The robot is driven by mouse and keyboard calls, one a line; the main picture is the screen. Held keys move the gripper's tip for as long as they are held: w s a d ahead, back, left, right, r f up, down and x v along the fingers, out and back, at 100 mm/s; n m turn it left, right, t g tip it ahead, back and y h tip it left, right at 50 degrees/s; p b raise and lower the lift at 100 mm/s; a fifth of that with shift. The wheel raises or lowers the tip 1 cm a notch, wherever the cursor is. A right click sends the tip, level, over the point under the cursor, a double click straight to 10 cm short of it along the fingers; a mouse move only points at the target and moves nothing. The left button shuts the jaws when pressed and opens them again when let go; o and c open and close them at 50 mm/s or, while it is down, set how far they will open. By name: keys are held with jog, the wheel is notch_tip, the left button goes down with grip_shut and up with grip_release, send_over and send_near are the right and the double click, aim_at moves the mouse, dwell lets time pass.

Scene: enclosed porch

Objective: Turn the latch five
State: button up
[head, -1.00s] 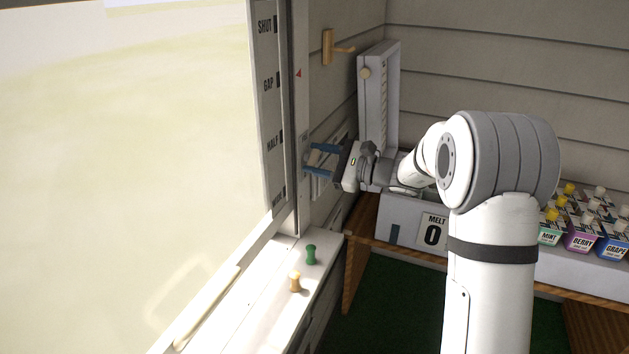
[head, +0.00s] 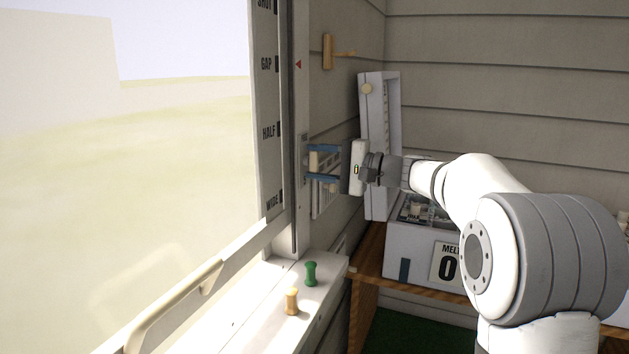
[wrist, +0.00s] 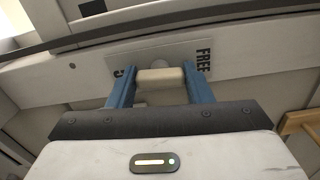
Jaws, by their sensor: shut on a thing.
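The latch (wrist: 160,77) shows a short cream handle in the wrist view, in front of a white label plate (wrist: 178,52). The plate reads FREE at its right end; the lettering at its left end is mostly hidden by a finger. My gripper (wrist: 159,88) has its two blue fingers on either side of the handle and is shut on it. In the head view my gripper (head: 318,163) reaches to the window post, with the cream handle (head: 314,161) between its fingers.
A window scale (head: 268,110) reads GAP beside a red marker (head: 298,64). Green (head: 311,272) and tan (head: 291,301) pegs stand on the sill (head: 275,290). A wooden hook (head: 328,52) is on the wall. An open white box (head: 415,255) stands close below my arm.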

jog(key=shift+w+d+n+b, duration=0.1)
jog(key=shift+d+n+b, duration=0.1)
jog(key=shift+n+b, duration=0.3)
jog(key=o, duration=0.6)
jog(key=shift+o, duration=0.5)
jog(key=shift+d, duration=0.15)
jog(key=shift+o, duration=1.4)
